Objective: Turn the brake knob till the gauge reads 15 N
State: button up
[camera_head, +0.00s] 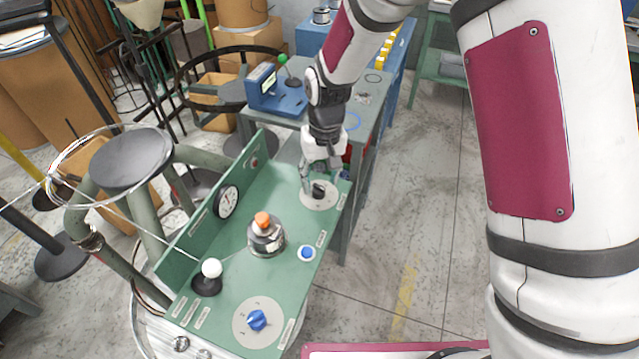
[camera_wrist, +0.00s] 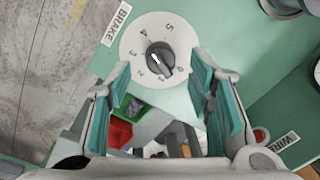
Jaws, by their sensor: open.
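The brake knob (camera_wrist: 163,63) is black with a white mark, on a pale round dial (camera_wrist: 183,28) numbered 0 to 5. The mark is towards the upper left, on the side of 3 and 4; its exact setting is unclear. A BRAKE label (camera_wrist: 117,22) lies beside the dial. In the head view the knob (camera_head: 319,191) is at the panel's far right end. My gripper (camera_head: 318,172) is open above it. In the wrist view its teal-padded fingers (camera_wrist: 160,80) are apart, with the knob between and beyond their tips. The round gauge (camera_head: 227,202) is on the upright back panel; its reading is too small to tell.
The green panel (camera_head: 225,290) also bears a blue knob (camera_head: 257,320) on a dial, a blue button (camera_head: 306,253), a white-balled lever (camera_head: 211,269) and an orange-topped part (camera_head: 263,222). A blue device (camera_head: 276,95) stands on the bench behind. Floor to the right is clear.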

aim_at(324, 188)
notch_tip(324, 188, up, 9)
jog(key=shift+d, duration=0.25)
dwell(0.4)
jog(key=s+d+r+m+t, duration=0.1)
jog(key=s+d+r, duration=0.35)
jog(key=r, duration=0.25)
jog(key=s+d+r+t, duration=0.1)
jog(key=s+d+r, duration=0.2)
jog(key=d+r, duration=0.35)
jog(key=s+d+r+m+t, duration=0.1)
jog(key=s+d, duration=0.3)
jog(key=s, duration=0.4)
jog(key=s+d+r+m+t, duration=0.1)
jog(key=s+d+r, duration=0.3)
jog(key=s, duration=0.4)
jog(key=shift+s+d+r+t+h, duration=0.2)
jog(key=shift+r+t+h, duration=0.1)
jog(key=shift+t, duration=0.3)
jog(key=shift+w, duration=0.1)
